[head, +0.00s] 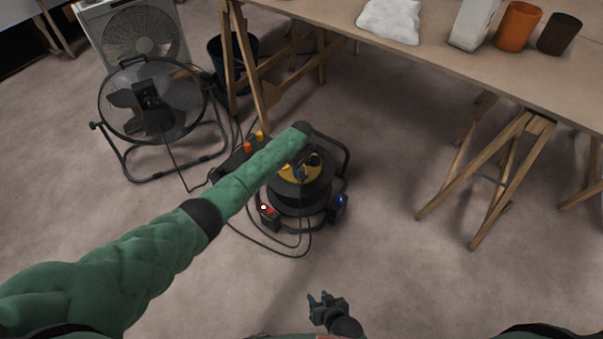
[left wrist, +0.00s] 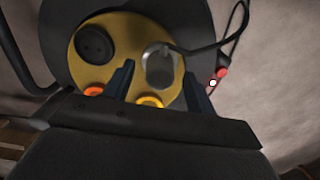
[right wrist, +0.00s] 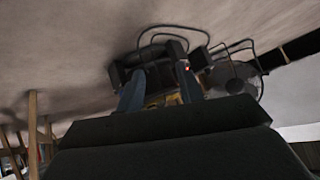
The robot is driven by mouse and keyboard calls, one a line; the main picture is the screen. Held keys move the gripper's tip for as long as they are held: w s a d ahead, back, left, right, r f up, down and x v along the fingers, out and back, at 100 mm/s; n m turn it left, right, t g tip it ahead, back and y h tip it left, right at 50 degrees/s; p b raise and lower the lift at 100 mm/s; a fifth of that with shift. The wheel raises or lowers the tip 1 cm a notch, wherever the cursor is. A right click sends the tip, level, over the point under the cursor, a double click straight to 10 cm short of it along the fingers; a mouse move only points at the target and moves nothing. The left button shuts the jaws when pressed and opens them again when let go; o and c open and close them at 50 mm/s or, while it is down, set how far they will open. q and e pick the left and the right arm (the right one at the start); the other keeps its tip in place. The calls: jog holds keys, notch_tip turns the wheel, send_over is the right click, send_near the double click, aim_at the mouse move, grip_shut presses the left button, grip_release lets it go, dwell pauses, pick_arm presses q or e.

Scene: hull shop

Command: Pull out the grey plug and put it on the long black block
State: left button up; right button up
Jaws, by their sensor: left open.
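The grey plug (left wrist: 159,62) sits in the yellow top (left wrist: 112,20) of a black cable reel, with a dark cable leaving it to the right. My left gripper (left wrist: 160,72) is open above the reel, its fingers on either side of the plug in the left wrist view; contact cannot be told. In the head view that gripper (head: 304,160) hides part of the reel (head: 300,195). A long black block (head: 232,160) with orange and yellow pieces lies left of the reel, partly behind my left arm. My right gripper (head: 325,302) is open and empty, low in front.
Two fans, the nearer one round (head: 150,100), stand at upper left. A wooden table (head: 450,60) on trestles spans the upper right. A dark bucket (head: 232,55) stands behind. Cables lie around the reel.

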aim_at(301, 168)
pick_arm(q)
jog(key=shift+f, duration=0.3)
jog(key=shift+f+b, duration=0.3)
jog(key=shift+f, duration=0.35)
pick_arm(e)
jog(key=w+r+t, duration=0.3)
jog(key=w+r, duration=0.3)
jog(key=r, duration=0.2)
jog(key=shift+w+a+r+y, duration=0.25)
jog(key=shift+w+a+y, duration=0.1)
jog(key=shift+a+y, duration=0.1)
pick_arm(q)
jog(key=shift+p, duration=0.6)
pick_arm(e)
jog(key=shift+w+r, duration=0.2)
jog(key=shift+r, duration=0.55)
pick_arm(q)
jog(key=shift+c, duration=0.3)
